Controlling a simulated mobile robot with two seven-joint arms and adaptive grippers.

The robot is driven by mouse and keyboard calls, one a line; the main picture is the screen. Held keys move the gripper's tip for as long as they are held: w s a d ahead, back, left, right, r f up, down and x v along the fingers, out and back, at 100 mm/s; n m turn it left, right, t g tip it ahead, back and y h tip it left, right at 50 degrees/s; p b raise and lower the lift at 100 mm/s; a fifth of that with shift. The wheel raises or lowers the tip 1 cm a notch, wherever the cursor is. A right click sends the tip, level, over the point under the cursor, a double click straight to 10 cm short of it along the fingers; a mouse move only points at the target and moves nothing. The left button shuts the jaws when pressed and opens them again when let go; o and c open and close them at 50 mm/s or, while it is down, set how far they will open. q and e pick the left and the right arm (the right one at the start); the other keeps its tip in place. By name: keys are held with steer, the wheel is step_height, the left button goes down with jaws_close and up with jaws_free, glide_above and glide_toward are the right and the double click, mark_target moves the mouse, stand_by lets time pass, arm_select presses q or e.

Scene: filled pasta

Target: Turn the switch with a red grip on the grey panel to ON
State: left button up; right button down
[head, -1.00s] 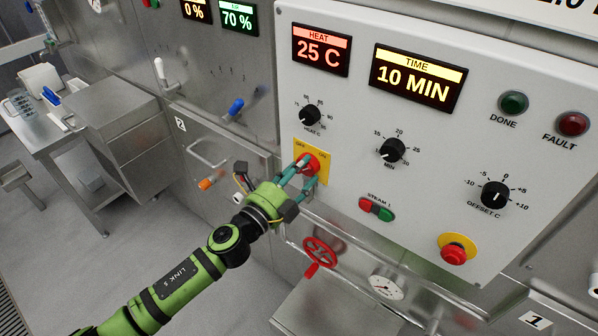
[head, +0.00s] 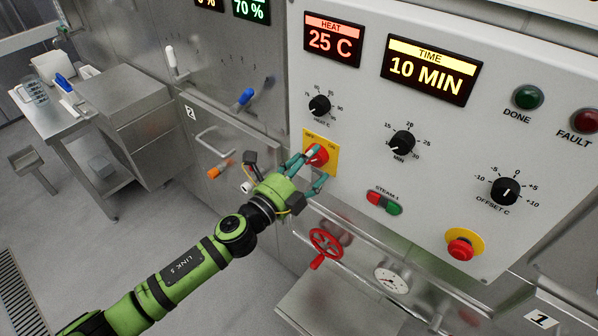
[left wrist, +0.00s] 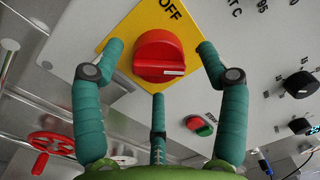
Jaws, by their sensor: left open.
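The switch with the red grip (head: 319,156) sits on a yellow plate (head: 330,167) on the grey panel (head: 360,140), below the HEAT dial. In the left wrist view, the red grip (left wrist: 160,55) shows a white mark at its lower right edge, with OFF printed above it. Which position it is set to is hard to tell. My left gripper (head: 316,166) is open at the switch. In the left wrist view its teal fingers stand left and right of the grip, with a third below. No finger is closed on it. The ON label is partly hidden. My right gripper is not in view.
Below the switch are the red and green STEAM 1 buttons (head: 383,202) and a red handwheel (head: 325,243). A red stop button on yellow (head: 461,248) is at the lower right. Several black dials and a TIME display (head: 431,70) fill the panel. A steel table (head: 70,120) stands at the left.

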arm_select(q)
steer(key=v, duration=1.1)
steer(key=shift+s, duration=0.35)
steer(key=shift+w+a, duration=0.1)
steer(key=shift+a, duration=0.05)
steer(key=w+a+f+n+g+y, duration=0.1)
steer(key=a+f+n+y, duration=0.3)
steer(key=f, duration=0.7)
steer(key=a+f+n+g+y, duration=0.1)
steer(key=a+f+n+y, duration=0.3)
steer(key=f, duration=0.6)
steer(key=s+a+f+n+g+y, duration=0.1)
steer(key=s+a+f+n+g, duration=0.2)
steer(key=f, duration=0.5)
steer(key=s+a+f+n+g+y, duration=0.1)
steer(key=s+a+f+n, duration=0.35)
steer(key=f, duration=0.35)
steer(key=s+f+n+g, duration=0.2)
steer(key=s+f, duration=0.3)
steer(key=s, duration=0.6)
steer(key=s+f+n+g, duration=0.3)
steer(key=s+f, duration=0.3)
steer(key=s, duration=0.5)
steer(key=s+f+n+g+y, duration=0.1)
steer(key=s+f+n+g, duration=0.2)
steer(key=s+f, duration=0.3)
steer(key=s+n, duration=0.1)
steer(key=s, duration=0.4)
steer(key=shift+s+d+n, duration=0.2)
steer(key=shift+n, duration=0.15)
